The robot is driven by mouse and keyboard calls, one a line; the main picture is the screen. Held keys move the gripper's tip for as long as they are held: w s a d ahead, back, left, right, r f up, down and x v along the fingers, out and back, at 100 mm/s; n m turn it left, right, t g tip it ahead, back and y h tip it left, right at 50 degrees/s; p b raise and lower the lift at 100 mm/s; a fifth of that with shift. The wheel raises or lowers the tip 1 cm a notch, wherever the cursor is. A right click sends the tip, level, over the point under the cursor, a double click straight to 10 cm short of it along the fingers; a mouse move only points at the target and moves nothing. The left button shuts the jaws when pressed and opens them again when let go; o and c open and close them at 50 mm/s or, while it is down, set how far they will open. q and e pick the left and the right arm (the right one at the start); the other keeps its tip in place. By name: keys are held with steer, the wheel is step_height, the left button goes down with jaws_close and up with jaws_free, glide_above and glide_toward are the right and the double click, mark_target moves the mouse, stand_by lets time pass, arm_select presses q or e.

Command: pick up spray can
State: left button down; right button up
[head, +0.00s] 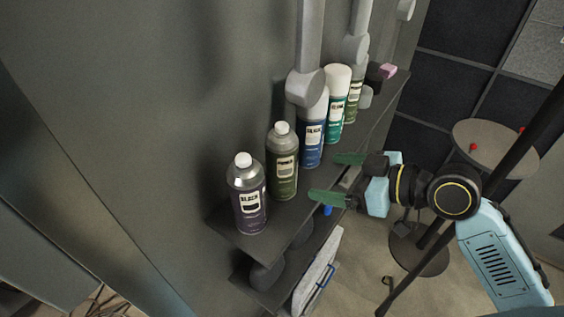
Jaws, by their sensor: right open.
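Several spray cans stand upright in a row on a dark wall shelf (235,232) in the head view. Nearest is a purple-grey can (248,205) with a white cap, then an olive-green can (283,170). Behind them are a blue can (312,140), a teal can (337,108) and another green can (353,100). My right gripper (332,177) reaches in from the right with green fingers spread open and empty. It is at the shelf's front edge, right of the olive and blue cans, apart from them. My left gripper is not in view.
Grey pipe-like fixtures (306,85) hang over the back of the row. A pink object (387,70) sits at the far shelf end. A lower shelf (262,280) is underneath. A round table (497,140) and dark pole stand at right.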

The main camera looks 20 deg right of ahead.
mark_target(282, 173)
steer(key=x, duration=0.7)
steer(key=shift+p, duration=0.4)
steer(key=shift+s+f+p+x, duration=0.1)
steer(key=shift+f+p+x, duration=0.15)
steer(key=shift+x, duration=1.2)
steer(key=shift+s+f+p+x, duration=0.1)
steer(key=shift+p+x, duration=0.1)
steer(key=shift+x, duration=1.25)
steer(key=c, duration=1.1)
steer(key=shift+c, duration=0.4)
steer(key=shift+r, duration=0.1)
